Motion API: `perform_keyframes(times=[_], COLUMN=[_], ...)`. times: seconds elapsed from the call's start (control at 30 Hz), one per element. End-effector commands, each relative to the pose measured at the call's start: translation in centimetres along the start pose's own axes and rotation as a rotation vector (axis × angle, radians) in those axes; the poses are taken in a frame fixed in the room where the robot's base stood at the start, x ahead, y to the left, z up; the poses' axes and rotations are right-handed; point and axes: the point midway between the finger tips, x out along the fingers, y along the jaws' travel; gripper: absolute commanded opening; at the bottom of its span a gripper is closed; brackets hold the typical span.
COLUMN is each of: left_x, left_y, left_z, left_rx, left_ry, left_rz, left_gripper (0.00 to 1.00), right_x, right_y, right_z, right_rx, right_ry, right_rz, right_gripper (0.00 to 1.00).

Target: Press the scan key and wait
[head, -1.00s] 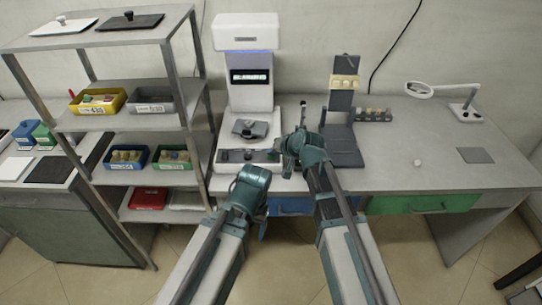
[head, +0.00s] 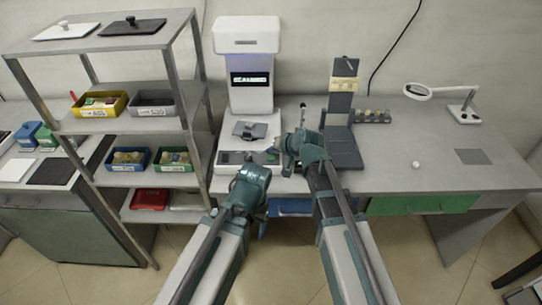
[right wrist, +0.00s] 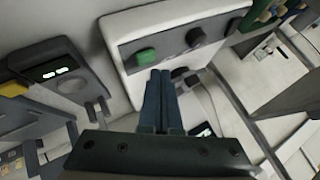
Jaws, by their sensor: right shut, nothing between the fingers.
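The white scanning machine (head: 249,95) stands on the bench with a lit display (head: 249,79) and a dark piece (head: 249,130) on its stage. Its front panel has a green key (right wrist: 146,56) and dark knobs (right wrist: 196,37). My right gripper (head: 284,168) is at the right end of that panel. In the right wrist view its fingers (right wrist: 160,73) are shut and empty, with tips just below the green key. I cannot tell whether they touch it. My left gripper (head: 254,176) hangs in front of the machine's base; its fingers are not clear.
A grey shelf rack (head: 182,90) with coloured bins stands left of the machine. A dark stand (head: 341,100) and a small row of pegs (head: 372,116) are to the right. A magnifier lamp (head: 465,108) stands further right. The bench between is mostly clear.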

Motion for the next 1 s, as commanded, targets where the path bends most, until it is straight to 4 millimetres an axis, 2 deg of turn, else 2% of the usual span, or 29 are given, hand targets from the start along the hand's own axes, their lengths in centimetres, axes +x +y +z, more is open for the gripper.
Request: perform_keyframes(times=[0.27, 0.73, 1.0], left_x=[-0.6, -4.9, -4.9], left_y=[-0.1, -0.5, -0.5], left_z=[0.0, 0.3, 0.3], left_rx=[0.0, 0.0, 0.0], left_ry=[0.0, 0.0, 0.0], left_rz=[0.0, 0.0, 0.0], left_gripper=[0.72, 0.72, 0.72], right_x=[-0.4, -3.4, -3.5], right_y=[-0.3, -2.5, -2.5], right_z=[-0.3, -2.5, -2.5], right_rx=[0.0, 0.0, 0.0], right_ry=[0.0, 0.0, 0.0], right_rz=[0.0, 0.0, 0.0], right_gripper=[0.0, 0.0, 0.0])
